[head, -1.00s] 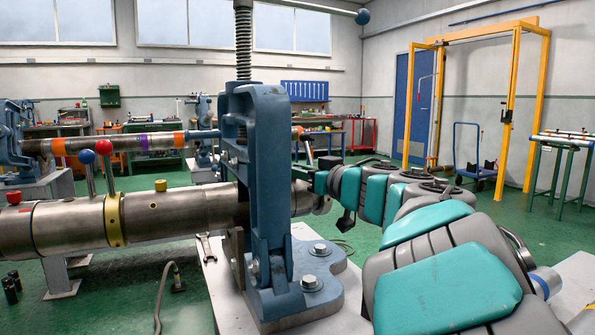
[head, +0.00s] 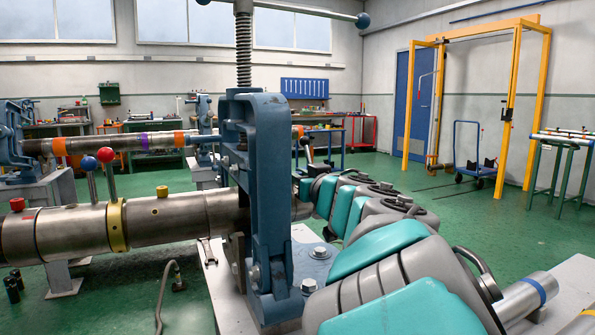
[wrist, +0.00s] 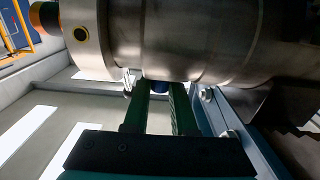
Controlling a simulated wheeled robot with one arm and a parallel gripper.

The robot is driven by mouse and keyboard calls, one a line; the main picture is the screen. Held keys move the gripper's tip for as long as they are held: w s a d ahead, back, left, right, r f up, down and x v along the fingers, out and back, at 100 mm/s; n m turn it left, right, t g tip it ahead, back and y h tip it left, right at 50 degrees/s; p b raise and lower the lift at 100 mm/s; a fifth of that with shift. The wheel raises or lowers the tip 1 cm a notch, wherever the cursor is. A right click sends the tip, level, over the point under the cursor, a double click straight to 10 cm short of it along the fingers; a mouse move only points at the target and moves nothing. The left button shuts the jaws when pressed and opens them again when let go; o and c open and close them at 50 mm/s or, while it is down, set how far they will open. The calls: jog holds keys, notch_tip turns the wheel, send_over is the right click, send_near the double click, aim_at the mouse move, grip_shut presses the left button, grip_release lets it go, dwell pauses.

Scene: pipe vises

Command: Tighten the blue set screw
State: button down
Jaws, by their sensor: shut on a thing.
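In the wrist view a small blue set screw (wrist: 160,86) shows between my fingertips at the near side of a large steel pipe (wrist: 215,40). Only a little of the screw is visible. My gripper (wrist: 160,92) has two green fingers, shut on the blue set screw, with the fingertips close to the pipe. In the head view the pipe (head: 180,222) runs into the blue pipe vise (head: 271,180). My arm reaches behind the vise there, so the gripper and the blue screw are hidden.
A second banded pipe (head: 110,142) stands behind.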

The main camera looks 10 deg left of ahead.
jog(key=shift+m+t+h, duration=0.6)
jog(key=shift+m+h, duration=0.3)
jog(key=shift+h, duration=0.2)
jog(key=c, duration=1)
grip_release()
